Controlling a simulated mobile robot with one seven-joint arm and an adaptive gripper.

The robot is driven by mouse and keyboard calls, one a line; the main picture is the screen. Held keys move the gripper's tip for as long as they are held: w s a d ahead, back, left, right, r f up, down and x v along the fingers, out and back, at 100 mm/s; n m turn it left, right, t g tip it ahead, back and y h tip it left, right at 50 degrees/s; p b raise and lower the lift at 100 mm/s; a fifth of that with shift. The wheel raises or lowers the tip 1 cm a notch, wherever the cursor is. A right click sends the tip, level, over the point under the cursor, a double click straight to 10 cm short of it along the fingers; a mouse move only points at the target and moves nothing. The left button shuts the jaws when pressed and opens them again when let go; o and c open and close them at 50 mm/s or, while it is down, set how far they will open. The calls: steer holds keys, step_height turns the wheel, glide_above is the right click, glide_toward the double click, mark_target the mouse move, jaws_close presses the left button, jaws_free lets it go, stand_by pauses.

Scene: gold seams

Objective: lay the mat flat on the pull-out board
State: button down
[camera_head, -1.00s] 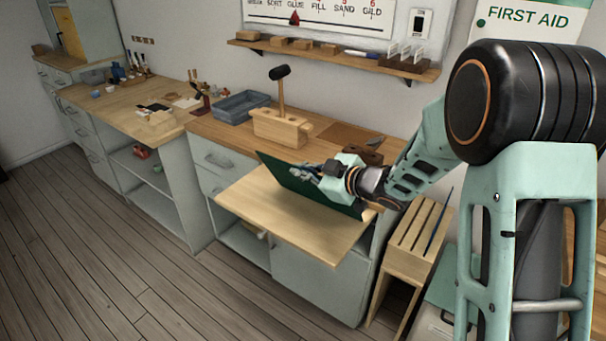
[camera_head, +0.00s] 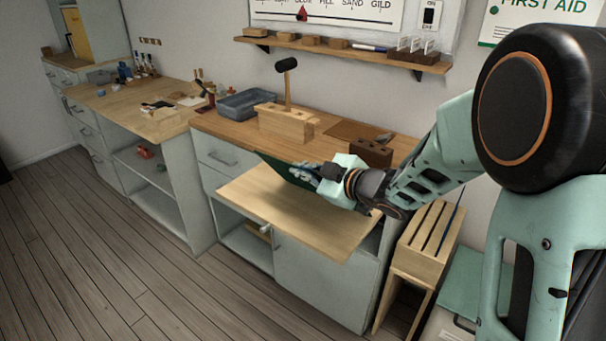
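The green mat (camera_head: 275,166) is tilted, standing up at the back of the pull-out board, with much of it hidden behind my gripper and arm. The pale wooden pull-out board (camera_head: 290,213) sticks out from the front of the cabinet, and its front part is bare. My gripper (camera_head: 306,173) is over the back of the board at the mat. Its fingers seem to be on the mat, but they are small and I cannot make out how they close. I cannot tell whether the mat's lower edge touches the board.
A wooden block with a mallet (camera_head: 286,124) stands on the worktop behind the mat, and a grey-blue tray (camera_head: 244,104) is left of it. A dark brown block (camera_head: 371,153) is behind my arm. A slatted wooden stand (camera_head: 424,241) is right of the cabinet.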

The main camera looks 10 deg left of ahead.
steer(key=s+a+f+n+t+b, duration=0.1)
steer(key=s+f+n+b, duration=0.1)
steer(key=f+b, duration=0.3)
steer(key=s+a+f+n+t+b, duration=0.1)
steer(key=s+f+n+b, duration=0.2)
steer(key=f+b, duration=0.2)
steer(key=s+a+f+n+t+y+b, duration=0.1)
steer(key=s+f+n+t+b, duration=0.1)
steer(key=f+b, duration=0.4)
steer(key=shift+s+n+b, duration=0.35)
steer(key=shift+n+b, duration=0.35)
steer(key=shift+b, duration=1.35)
stand_by(0.8)
steer(key=shift+a, duration=0.1)
steer(key=c, duration=2.6)
jaws_free()
steer(key=shift+c, duration=0.2)
steer(key=o, duration=0.6)
steer(key=shift+c, duration=0.2)
steer(key=shift+f, duration=0.65)
